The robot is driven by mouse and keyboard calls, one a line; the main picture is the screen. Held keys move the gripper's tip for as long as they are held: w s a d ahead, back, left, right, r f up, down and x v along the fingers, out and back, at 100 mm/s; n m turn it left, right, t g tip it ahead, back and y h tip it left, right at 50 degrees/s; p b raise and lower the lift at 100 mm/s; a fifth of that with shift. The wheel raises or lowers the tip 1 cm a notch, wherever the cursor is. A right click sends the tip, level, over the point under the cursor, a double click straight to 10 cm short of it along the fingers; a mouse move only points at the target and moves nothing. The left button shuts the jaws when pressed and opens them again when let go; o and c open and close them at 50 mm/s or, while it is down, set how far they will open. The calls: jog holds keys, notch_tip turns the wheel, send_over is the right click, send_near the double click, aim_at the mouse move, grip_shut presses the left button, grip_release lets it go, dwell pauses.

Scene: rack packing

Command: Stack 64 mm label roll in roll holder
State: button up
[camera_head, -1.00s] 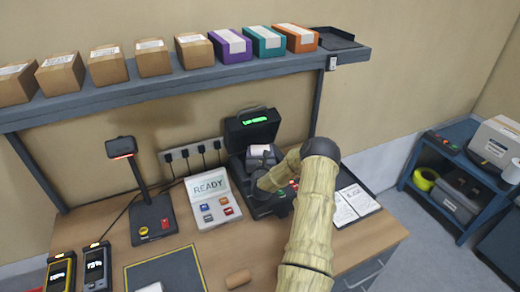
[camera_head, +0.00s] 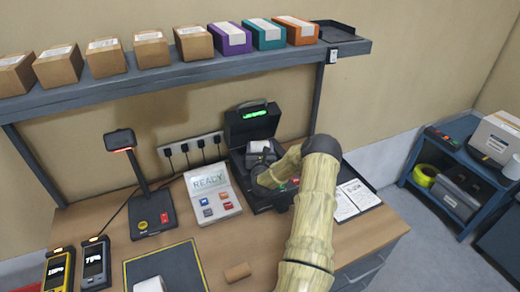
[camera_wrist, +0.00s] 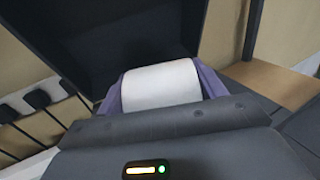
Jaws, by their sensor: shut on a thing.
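A white label roll (camera_head: 257,146) is at the open black label printer (camera_head: 252,122), below its raised lid. My gripper (camera_head: 262,157) reaches in there and is shut on the roll. In the wrist view the white roll (camera_wrist: 160,86) lies crosswise, flanked closely by greyish-purple side pieces, in front of the dark lid (camera_wrist: 125,35). The roll holder inside the printer is mostly hidden by my gripper and arm. I cannot tell whether the roll touches the holder.
A READY panel (camera_head: 212,195) stands left of the printer, and a scanner stand (camera_head: 152,207) farther left. A cardboard core (camera_head: 237,272) lies on the wooden desk. Printed sheets (camera_head: 353,200) lie to the right. A shelf (camera_head: 180,80) with boxes runs above.

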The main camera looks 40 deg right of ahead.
jog(key=o, duration=1.2)
jog(key=shift+f, duration=0.35)
jog(key=shift+r, duration=0.1)
jog(key=shift+r+p, duration=0.55)
jog(key=shift+p, duration=0.4)
jog(key=b+v, duration=0.4)
jog(key=v, duration=0.8)
jog(key=shift+r, duration=0.1)
